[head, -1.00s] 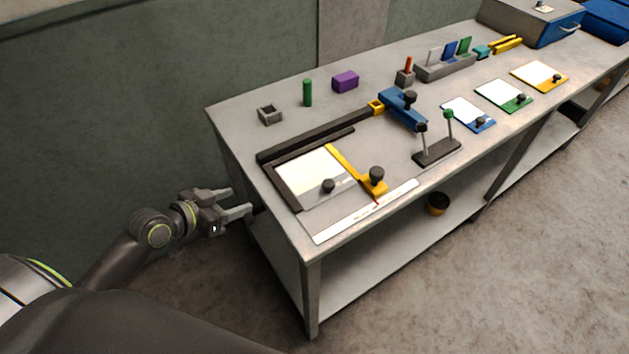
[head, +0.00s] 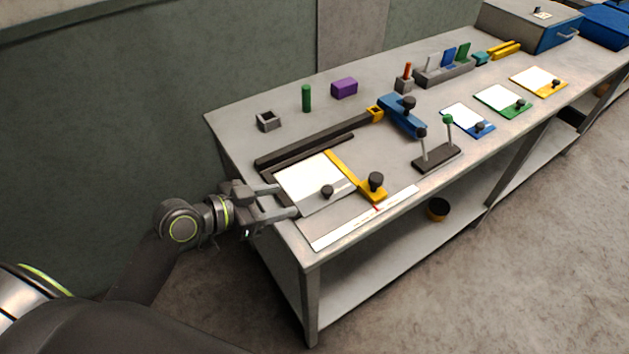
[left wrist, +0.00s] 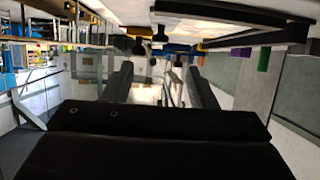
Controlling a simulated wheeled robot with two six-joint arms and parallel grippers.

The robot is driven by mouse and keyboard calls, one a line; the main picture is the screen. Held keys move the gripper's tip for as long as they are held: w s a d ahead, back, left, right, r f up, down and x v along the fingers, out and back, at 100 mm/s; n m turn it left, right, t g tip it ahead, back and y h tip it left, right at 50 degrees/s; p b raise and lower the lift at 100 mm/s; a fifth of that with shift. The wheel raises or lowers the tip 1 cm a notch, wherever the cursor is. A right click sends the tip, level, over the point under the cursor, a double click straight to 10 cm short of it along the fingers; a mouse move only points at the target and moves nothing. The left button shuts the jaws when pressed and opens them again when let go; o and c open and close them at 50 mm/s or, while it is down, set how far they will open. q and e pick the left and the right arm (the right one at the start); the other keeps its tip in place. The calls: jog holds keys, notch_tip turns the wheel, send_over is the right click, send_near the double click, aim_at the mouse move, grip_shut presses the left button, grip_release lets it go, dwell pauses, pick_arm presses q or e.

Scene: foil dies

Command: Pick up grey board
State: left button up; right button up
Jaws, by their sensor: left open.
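The grey board (head: 311,204) lies flat at the near left end of the workbench. It bears a white sheet and a black knob (head: 327,191). A dark L-shaped frame edges its far side, and a yellow bar (head: 347,169) lies by its right side. My left gripper (head: 288,200) is open, its two fingers pointing right at the board's left edge. In the head view the fingers overlap the board's left border; I cannot tell whether they touch it. The left wrist view shows the fingers (left wrist: 160,88) apart with nothing clearly between them. My right gripper is out of view.
A white ruler strip (head: 345,229) lies along the front edge. A yellow block with a black knob (head: 375,187) and a dark stand with two levers (head: 436,159) are to the right. Blue, green and yellow boards lie farther right. A small grey socket (head: 268,122) stands behind.

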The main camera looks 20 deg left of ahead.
aim_at(327, 188)
pick_arm(q)
jog(key=x, duration=0.4)
jog(key=shift+w+d+f+p, duration=0.1)
jog(key=shift+w+d+p, duration=0.2)
jog(key=shift+p, duration=0.1)
jog(key=shift+w+d+f, duration=0.3)
jog(key=shift+w, duration=0.15)
jog(key=shift+w+d+p, duration=0.25)
jog(key=shift+w+p, duration=0.05)
jog(key=shift+w, duration=0.05)
jog(key=shift+p+x, duration=0.6)
jog(key=shift+x, duration=1.65)
jog(key=shift+a, duration=0.1)
jog(key=shift+c, duration=0.3)
grip_shut()
